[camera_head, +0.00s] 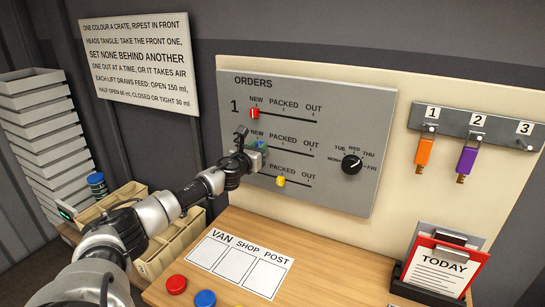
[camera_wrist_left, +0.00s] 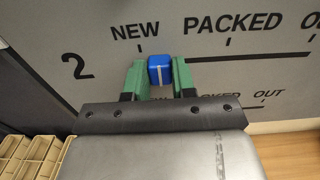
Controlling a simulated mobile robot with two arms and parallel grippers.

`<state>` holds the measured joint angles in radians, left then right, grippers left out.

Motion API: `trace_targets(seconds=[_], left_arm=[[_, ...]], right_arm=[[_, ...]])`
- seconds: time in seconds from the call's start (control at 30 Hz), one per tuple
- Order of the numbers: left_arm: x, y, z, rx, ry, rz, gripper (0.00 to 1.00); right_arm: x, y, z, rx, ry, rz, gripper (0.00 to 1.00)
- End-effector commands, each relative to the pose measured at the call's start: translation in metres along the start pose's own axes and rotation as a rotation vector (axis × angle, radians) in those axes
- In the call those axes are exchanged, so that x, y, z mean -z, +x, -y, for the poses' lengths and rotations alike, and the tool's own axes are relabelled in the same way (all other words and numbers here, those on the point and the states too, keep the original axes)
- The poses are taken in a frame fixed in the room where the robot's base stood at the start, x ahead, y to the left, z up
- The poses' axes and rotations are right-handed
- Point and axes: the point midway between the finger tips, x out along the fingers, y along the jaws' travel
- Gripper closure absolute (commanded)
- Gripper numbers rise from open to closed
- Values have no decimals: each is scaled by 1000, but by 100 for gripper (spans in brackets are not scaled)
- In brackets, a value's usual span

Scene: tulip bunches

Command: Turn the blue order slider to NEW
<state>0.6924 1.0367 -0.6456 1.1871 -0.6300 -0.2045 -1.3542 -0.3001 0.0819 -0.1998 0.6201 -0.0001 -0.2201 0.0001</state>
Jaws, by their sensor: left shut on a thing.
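The grey ORDERS board (camera_head: 345,105) hangs on the wall with three slider rows marked NEW, PACKED and OUT. In the left wrist view the blue slider (camera_wrist_left: 160,68) is on row 2, close to the NEW mark and slightly right of its tick, far from PACKED. My left gripper (camera_head: 257,146) is at this row, its green fingers on both sides of the blue slider and shut on it. In the head view the gripper partly hides the slider and the row's left end. My right gripper is not in view.
The red slider (camera_head: 255,113) stands at NEW above; the yellow slider (camera_head: 281,181) is under PACKED below. A day dial (camera_head: 351,164) is right of the rows. Key tags hang further right. The wooden desk (camera_head: 325,268) below holds a VAN/SHOP/POST sheet (camera_head: 238,262) and coloured discs.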

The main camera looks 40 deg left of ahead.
Motion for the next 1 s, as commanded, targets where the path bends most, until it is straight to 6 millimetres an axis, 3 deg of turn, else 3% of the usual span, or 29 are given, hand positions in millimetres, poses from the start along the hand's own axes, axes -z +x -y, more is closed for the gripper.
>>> trace_targets(seconds=[0.2, 0.57, 0.6, 0.73, 1.0], left_arm=[[0, 0, -10, 1, -1, 0, 100], [0, 0, -11, 1, -1, 0, 100], [0, 0, -11, 1, -1, 0, 70], [0, 0, -11, 1, 0, 0, 50], [0, 0, -10, 2, 0, 0, 49]], right_arm=[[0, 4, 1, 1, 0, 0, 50], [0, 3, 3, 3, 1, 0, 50], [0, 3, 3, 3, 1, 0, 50], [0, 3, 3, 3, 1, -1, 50], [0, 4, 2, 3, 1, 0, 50]])
